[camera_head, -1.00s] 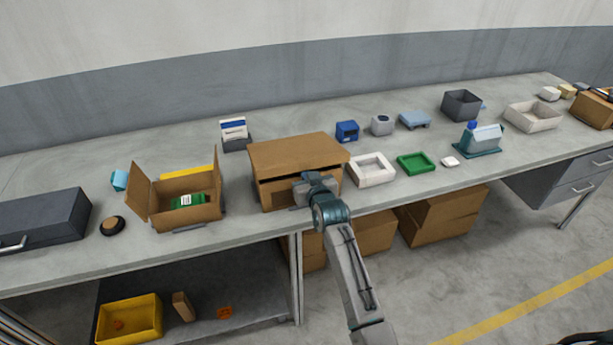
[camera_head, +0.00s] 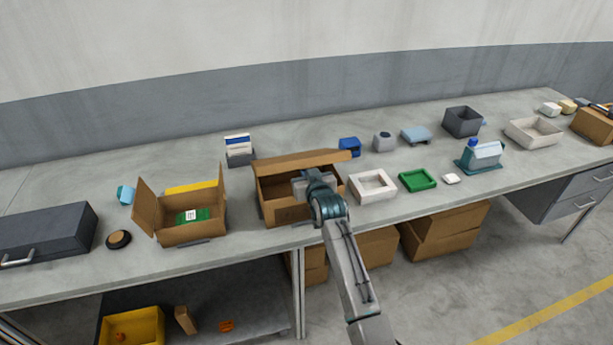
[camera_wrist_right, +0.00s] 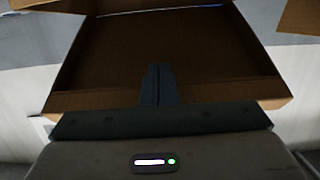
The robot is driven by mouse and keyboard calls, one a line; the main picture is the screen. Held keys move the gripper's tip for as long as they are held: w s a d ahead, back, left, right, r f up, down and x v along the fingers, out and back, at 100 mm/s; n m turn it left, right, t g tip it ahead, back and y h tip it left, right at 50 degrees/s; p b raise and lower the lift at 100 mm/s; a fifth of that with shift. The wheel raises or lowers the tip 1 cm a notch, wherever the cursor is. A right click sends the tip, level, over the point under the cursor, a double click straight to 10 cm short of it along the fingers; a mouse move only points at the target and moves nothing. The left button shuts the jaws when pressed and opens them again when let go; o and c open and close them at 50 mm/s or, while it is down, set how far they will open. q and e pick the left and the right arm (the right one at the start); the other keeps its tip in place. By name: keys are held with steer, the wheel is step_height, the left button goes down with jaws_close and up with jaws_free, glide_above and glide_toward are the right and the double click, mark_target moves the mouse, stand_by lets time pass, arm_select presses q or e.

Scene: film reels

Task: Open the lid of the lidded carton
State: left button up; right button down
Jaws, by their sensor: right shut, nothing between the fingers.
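The lidded carton (camera_head: 287,207) is a brown cardboard box near the front edge of the bench. Its lid (camera_head: 300,160) is tilted up at the front, showing a dark gap below it. My right gripper (camera_head: 308,181) is at the front opening, below the raised lid, its fingertips hidden in the head view. In the right wrist view the shut, empty fingers (camera_wrist_right: 158,85) stand in front of a brown cardboard surface (camera_wrist_right: 170,50); whether they touch it I cannot tell. My left gripper is not in view.
An open carton (camera_head: 190,232) with a green item stands to the left. A white tray (camera_head: 373,188) and a green tray (camera_head: 418,180) lie close on the right. A card holder (camera_head: 239,152) and a blue object (camera_head: 349,147) are behind.

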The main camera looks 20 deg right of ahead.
steer(key=shift+w+r, duration=0.85)
steer(key=shift+w, duration=0.2)
steer(key=shift+w+r, duration=0.85)
steer(key=shift+w, duration=0.25)
steer(key=shift+w+a+r+b, duration=0.15)
steer(key=shift+w+r, duration=0.2)
steer(key=shift+w, duration=0.45)
steer(key=shift+w+d+r+b, duration=0.1)
steer(key=shift+w+r+b, duration=0.2)
steer(key=shift+w, duration=0.55)
steer(key=shift+w+a+r+b, duration=0.1)
steer(key=shift+w+r, duration=0.3)
steer(key=shift+w, duration=0.4)
